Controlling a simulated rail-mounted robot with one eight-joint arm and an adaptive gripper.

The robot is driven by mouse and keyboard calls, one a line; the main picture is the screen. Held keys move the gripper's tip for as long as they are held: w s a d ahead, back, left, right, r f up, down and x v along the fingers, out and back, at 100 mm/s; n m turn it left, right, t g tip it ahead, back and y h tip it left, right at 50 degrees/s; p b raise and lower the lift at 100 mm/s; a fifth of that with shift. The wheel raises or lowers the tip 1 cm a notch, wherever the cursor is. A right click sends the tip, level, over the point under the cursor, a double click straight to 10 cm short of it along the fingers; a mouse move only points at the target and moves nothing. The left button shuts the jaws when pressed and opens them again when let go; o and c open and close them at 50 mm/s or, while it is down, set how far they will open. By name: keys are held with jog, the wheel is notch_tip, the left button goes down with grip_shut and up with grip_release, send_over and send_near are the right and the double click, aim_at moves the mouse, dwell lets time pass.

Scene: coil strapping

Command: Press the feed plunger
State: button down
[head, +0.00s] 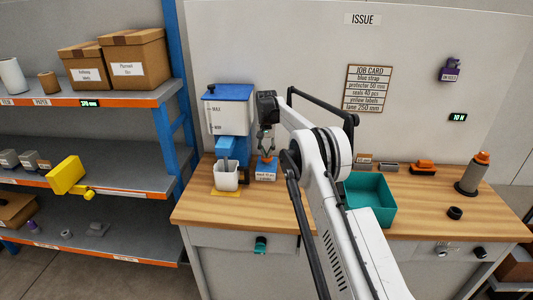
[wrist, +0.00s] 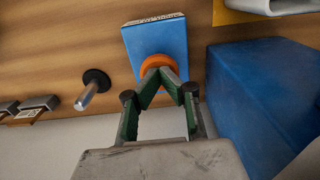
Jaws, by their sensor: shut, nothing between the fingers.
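The feed plunger appears to be the orange round cap (wrist: 154,62) on a small blue box (wrist: 155,36) with a label on its front. In the head view the blue box (head: 265,174) stands on the bench beside the dispenser, with the orange cap (head: 266,158) on top. My gripper (head: 266,152) points down over the cap. In the wrist view my gripper (wrist: 160,72) has its fingertips together and empty, in front of the cap and partly hiding it. I cannot tell whether they touch it.
A dispenser (head: 230,108) with a blue lid stands just left, with a white cup (head: 226,178) under its chute. A metal peg (wrist: 93,88) stands near the blue box in the wrist view. A teal bin (head: 370,197) sits to the right. Shelves with boxes (head: 134,60) are at left.

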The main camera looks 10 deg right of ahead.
notch_tip(320, 180, down, 2)
jog(key=shift+f+b, duration=0.15)
jog(key=shift+b, duration=0.55)
notch_tip(320, 180, up, 14)
dwell(0.3)
dwell(0.8)
notch_tip(320, 180, up, 3)
jog(key=shift+w+d+f+p, duration=0.1)
jog(key=shift+p, duration=0.4)
